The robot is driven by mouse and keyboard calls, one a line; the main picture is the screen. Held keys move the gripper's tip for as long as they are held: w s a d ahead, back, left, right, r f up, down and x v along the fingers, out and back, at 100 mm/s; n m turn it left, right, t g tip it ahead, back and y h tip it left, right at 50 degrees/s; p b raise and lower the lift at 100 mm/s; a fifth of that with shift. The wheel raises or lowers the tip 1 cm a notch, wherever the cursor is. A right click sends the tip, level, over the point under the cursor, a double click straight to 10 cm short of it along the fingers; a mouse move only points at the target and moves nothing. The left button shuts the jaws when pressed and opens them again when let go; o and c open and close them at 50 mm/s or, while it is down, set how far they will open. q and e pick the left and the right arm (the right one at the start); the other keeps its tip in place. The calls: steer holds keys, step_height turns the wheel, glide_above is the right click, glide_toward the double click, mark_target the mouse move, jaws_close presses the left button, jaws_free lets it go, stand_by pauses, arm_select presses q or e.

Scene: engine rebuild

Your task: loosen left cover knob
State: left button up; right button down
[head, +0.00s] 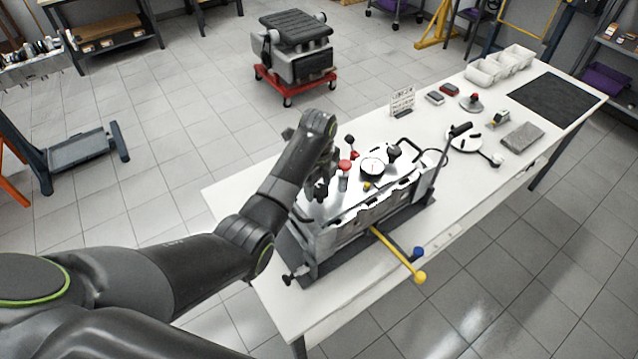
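The engine block (345,222) sits in a dark fixture on the white table, with a pale metal cover on top. My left arm reaches in from the left, and its gripper (322,190) points down over the left end of the cover. A black knob there is mostly hidden by the gripper, so I cannot tell whether the fingers touch it or are shut. A red knob (344,166), a round white dial (372,167) and a black knob (394,150) stand on the cover to the right of the gripper. My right gripper is not in view.
A yellow-handled bar (401,255) sticks out from the front of the fixture. A black-gripped lever (459,130) stands at its right end. A small sign (402,101), white bins (483,72) and a black mat (556,101) lie farther along the table. The near left table corner is clear.

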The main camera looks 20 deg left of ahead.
arm_select(q)
steer(key=shift+d, duration=0.1)
steer(key=c, duration=0.7)
